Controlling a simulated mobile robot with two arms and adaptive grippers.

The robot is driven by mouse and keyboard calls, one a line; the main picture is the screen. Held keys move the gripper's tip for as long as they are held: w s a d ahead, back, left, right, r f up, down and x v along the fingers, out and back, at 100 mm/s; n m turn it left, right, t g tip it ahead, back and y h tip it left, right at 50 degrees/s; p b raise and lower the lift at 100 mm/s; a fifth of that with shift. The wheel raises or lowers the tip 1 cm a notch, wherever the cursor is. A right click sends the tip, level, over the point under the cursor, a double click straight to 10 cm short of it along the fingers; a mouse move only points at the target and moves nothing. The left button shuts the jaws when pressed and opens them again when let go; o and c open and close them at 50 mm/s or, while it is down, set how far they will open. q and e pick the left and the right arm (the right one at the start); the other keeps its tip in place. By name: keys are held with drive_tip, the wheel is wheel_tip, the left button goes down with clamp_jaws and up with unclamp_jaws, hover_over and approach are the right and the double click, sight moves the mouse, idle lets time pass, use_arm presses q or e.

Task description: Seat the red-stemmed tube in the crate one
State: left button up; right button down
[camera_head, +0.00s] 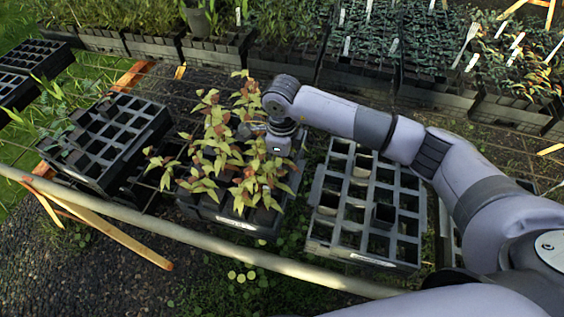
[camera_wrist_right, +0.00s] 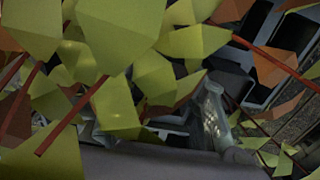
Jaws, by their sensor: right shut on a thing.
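Several red-stemmed tube plants (camera_head: 225,150) with yellow-green and rusty leaves stand over the middle dark crate (camera_head: 232,217). Their red stems (camera_wrist_right: 70,115) and leaves fill much of the right wrist view. My right gripper (camera_head: 268,143) reaches into the back right of this foliage and is shut on a tube there. Leaves hide its fingertips and the tube body in the head view. A pale finger part (camera_wrist_right: 213,115) shows in the right wrist view, but the grip is unclear there. My left gripper is not in view.
A crate with mostly empty cells (camera_head: 362,255) stands right of the plants. Another mostly empty crate (camera_head: 100,181) stands at left. Planted trays (camera_head: 432,95) line the back. A pale rail (camera_head: 200,238) runs along the front.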

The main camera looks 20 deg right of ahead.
drive_tip(key=shift+f+b, duration=0.25)
drive_tip(key=shift+b, duration=0.15)
drive_tip(key=c, duration=1.2)
unclamp_jaws()
drive_tip(key=shift+c, duration=0.2)
drive_tip(key=o, duration=0.4)
drive_tip(key=shift+s, duration=0.1)
drive_tip(key=shift+c, duration=0.2)
wheel_tip(320, 180, up, 12)
drive_tip(key=shift+r, duration=0.15)
